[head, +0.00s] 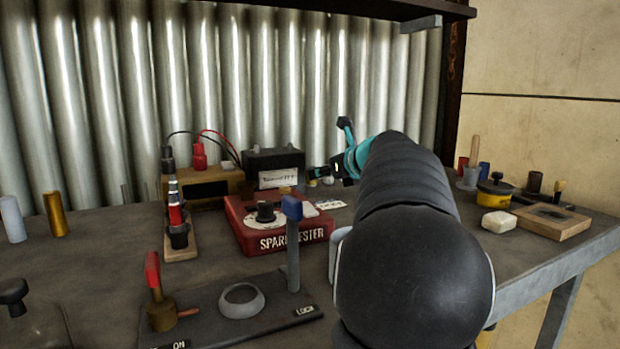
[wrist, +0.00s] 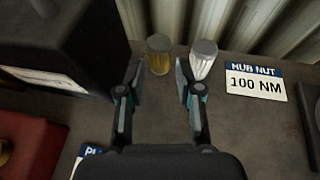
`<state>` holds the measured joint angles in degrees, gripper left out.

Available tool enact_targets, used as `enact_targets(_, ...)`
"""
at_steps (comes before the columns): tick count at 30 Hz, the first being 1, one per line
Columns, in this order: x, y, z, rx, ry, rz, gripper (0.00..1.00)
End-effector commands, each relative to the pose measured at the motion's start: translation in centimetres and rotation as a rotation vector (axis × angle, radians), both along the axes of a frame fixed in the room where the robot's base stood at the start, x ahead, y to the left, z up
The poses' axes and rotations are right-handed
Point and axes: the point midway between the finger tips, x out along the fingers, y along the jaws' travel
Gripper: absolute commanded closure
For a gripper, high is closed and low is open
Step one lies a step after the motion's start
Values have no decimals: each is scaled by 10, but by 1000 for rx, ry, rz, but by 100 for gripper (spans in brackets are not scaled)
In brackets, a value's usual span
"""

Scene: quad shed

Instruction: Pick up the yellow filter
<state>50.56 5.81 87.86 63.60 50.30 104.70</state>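The yellow filter (wrist: 158,62), a small cylinder with a grey cap, stands on the bench near the corrugated wall in the wrist view. My gripper (wrist: 159,76) is open and empty, with the filter just beyond and roughly between its fingertips. I see no finger closed on it. A white pleated filter (wrist: 202,65) with a grey cap stands close on the right, just past the right fingertip. In the head view my gripper (head: 338,168) is behind the red spark tester, small and partly hidden by my arm; the yellow filter is hard to make out there.
A black box (wrist: 60,40) stands left of my gripper. A hub nut label (wrist: 256,84) lies to the right. The red spark tester (head: 282,236) and a lever plate (head: 225,308) are nearer in the head view. A corrugated wall (head: 230,70) closes off the back.

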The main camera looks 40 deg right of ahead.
Motion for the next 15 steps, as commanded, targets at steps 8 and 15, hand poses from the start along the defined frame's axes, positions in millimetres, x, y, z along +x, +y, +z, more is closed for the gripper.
enact_targets(8, 34, 0, -18, 0, 1, 3, 65)
enact_targets(15, 36, -2, -19, -1, 0, 0, 65)
